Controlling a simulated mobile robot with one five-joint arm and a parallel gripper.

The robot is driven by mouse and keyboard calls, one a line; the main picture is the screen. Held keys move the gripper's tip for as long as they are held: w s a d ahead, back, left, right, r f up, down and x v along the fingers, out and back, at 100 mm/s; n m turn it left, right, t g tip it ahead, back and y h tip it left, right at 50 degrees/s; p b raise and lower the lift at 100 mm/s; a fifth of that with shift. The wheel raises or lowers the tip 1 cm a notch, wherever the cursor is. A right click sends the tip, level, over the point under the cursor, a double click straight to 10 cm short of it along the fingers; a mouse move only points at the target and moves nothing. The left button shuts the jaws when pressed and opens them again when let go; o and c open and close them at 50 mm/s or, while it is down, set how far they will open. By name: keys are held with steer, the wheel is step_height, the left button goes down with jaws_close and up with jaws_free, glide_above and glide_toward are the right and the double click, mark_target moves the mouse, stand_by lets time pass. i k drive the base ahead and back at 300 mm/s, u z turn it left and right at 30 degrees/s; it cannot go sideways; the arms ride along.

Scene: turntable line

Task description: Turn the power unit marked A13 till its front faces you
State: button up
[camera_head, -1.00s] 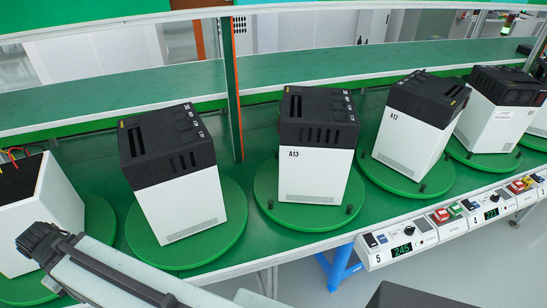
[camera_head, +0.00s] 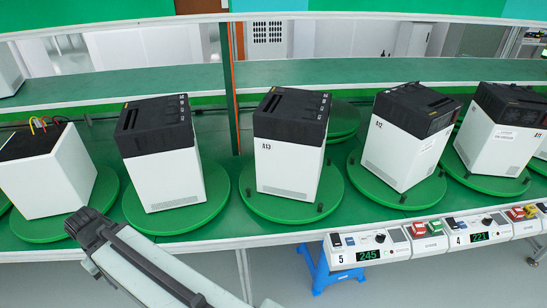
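The power unit marked A13 (camera_head: 288,165) is a white box with a black top, standing upright on a round green turntable (camera_head: 262,208) near the middle of the view. A plain white side with the A13 mark and a low vent grille faces me. No displays or sockets show on that side. A control panel marked 5 (camera_head: 362,250), reading 245, is on the rail below and right of it, with red and green buttons at its right. My gripper (camera_head: 88,226) is at lower left, far from A13 and the panel; its fingers cannot be made out.
A similar unmarked-looking unit (camera_head: 165,175) stands left of A13, and unit A12 (camera_head: 405,150) stands right. A white unit with coloured wires (camera_head: 45,175) is at far left. Panel 4 (camera_head: 478,232) reads 221. A blue stool (camera_head: 330,270) stands under the rail.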

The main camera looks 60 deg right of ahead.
mark_target(329, 193)
steer(key=z, duration=0.15)
steer(key=i, duration=0.9)
steer(key=u, duration=0.05)
